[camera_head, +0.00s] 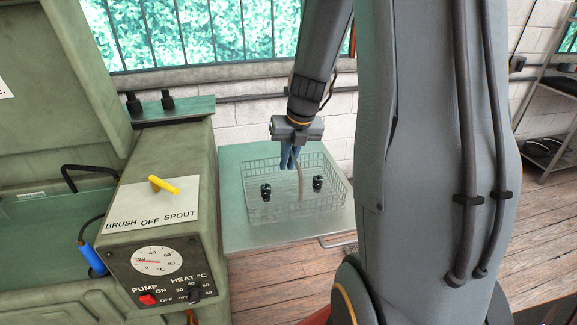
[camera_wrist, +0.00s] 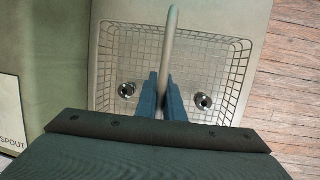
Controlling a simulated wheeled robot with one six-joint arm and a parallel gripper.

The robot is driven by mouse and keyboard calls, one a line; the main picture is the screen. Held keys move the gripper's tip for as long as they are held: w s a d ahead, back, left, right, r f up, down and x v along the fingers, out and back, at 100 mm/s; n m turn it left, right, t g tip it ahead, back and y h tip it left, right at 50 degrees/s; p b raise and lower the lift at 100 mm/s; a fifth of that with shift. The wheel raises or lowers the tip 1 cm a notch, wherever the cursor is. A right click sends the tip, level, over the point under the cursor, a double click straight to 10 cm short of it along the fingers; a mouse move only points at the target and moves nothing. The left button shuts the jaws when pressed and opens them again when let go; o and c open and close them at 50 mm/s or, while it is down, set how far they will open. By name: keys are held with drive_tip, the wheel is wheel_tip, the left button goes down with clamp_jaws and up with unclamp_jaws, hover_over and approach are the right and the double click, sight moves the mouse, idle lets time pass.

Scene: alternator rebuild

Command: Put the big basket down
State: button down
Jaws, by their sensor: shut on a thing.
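The big wire basket (camera_head: 262,212) is at the metal-topped table (camera_head: 233,165), level and over its top. I cannot tell whether its bottom touches the surface. Two small dark round parts (camera_head: 317,183) sit in it, left and right of the handle. My gripper (camera_head: 290,160) points down over the basket's middle, with its blue fingers shut on the upright handle (camera_head: 300,182). In the wrist view the handle (camera_wrist: 172,45) runs between the fingers, and the basket mesh (camera_wrist: 130,60) spreads below. The lower part of the basket is hidden by the gripper body there.
A green washing machine (camera_head: 160,235) with switches and a dial stands close on the left of the table. A window and white brick wall (camera_head: 240,130) are behind. A shelf rack (camera_head: 552,110) is at far right. Wooden floor (camera_head: 265,280) lies in front.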

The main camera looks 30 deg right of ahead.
wheel_tip(320, 180, down, 2)
drive_tip(key=shift+f, duration=0.1)
drive_tip(key=c, duration=1.9)
unclamp_jaws()
drive_tip(key=shift+o, duration=0.2)
